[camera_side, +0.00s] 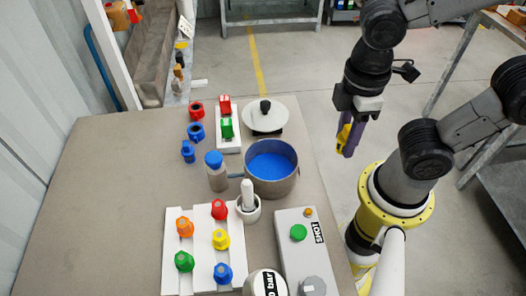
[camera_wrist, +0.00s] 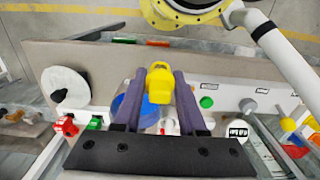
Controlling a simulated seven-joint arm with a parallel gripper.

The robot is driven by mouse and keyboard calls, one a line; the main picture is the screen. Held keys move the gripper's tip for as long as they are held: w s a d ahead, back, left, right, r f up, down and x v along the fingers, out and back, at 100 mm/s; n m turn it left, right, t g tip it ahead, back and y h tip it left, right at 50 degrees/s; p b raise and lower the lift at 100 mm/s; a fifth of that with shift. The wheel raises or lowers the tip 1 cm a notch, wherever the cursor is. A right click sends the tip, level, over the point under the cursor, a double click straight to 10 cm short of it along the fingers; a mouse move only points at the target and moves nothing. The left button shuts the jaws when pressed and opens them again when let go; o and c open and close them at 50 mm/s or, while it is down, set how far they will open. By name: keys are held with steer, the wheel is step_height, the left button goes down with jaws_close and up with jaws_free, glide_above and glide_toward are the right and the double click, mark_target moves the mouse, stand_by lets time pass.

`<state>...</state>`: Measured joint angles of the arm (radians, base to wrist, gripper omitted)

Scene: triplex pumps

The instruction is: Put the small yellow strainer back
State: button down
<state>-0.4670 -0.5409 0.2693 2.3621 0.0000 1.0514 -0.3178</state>
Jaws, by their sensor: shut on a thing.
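My gripper (camera_side: 345,148) has purple fingers and hangs pointing down in the air to the right of the table's right edge. It is shut on a small yellow part (camera_wrist: 160,85), which I take to be the small yellow strainer. The part shows between the fingers in the wrist view and as a yellow sliver (camera_side: 342,137) in the side view, partly hidden by a finger. A white rack (camera_side: 235,147) on the table carries a red part (camera_side: 224,105) and a green part (camera_side: 227,128).
Loose red (camera_side: 197,110) and blue (camera_side: 196,131) parts lie left of the rack. A lidded pan (camera_side: 265,117), a pot of blue liquid (camera_side: 272,185), a bottle (camera_side: 216,175) and a grey box (camera_side: 305,245) crowd the right side. Coloured knobs fill white boards (camera_side: 203,275). The table's left is clear.

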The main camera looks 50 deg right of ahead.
steer(key=w+a+r, duration=0.6)
steer(key=w, duration=0.5)
glide_above(190, 182)
step_height(190, 182, down, 14)
steer(key=shift+a+r, duration=0.1)
steer(key=shift+f, duration=2.8)
steer(key=shift+c, duration=2.4)
jaws_free()
steer(key=shift+f, duration=0.15)
